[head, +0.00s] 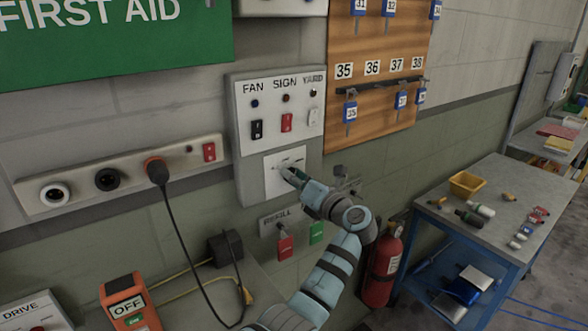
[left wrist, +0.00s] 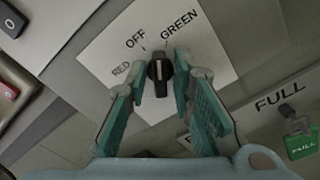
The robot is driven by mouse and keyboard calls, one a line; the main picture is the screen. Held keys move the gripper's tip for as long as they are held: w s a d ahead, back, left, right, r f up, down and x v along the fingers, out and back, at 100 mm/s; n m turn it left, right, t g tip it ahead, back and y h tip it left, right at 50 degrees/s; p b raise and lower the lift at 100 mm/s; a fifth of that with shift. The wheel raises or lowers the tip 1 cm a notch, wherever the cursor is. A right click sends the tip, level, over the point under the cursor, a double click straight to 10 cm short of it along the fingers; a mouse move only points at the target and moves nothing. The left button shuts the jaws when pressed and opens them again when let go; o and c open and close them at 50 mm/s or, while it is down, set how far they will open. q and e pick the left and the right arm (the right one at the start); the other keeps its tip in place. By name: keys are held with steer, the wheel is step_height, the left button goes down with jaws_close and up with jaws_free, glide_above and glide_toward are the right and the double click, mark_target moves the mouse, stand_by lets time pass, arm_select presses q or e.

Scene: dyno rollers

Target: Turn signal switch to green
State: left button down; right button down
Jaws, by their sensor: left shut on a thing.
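The signal switch is a black rotary knob (left wrist: 160,73) on a white plate (left wrist: 105,50) with the labels RED, OFF and GREEN. Its pale pointer line aims upward in the left wrist view, between OFF and GREEN and nearer the GREEN tick. My left gripper (left wrist: 163,72) is shut on the knob, with a teal finger on each side. In the head view, the white plate (head: 272,182) sits below the FAN, SIGN, YARD switches, and my left gripper (head: 287,174) hides the knob there. My right gripper is not in view.
The switch panel (head: 240,110) has several rockers above the plate. A socket strip (head: 80,190) with a plugged black cable is to the left. Red and green tags (head: 286,247) hang below. A key board (head: 372,100), fire extinguisher (head: 383,268) and workbench (head: 480,240) are to the right.

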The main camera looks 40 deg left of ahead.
arm_select(q)
steer(key=shift+m+p, duration=0.95)
steer(key=shift+m, duration=0.35)
steer(key=shift+f, duration=0.1)
steer(key=c, duration=1.7)
jaws_free()
steer(key=v, duration=1.2)
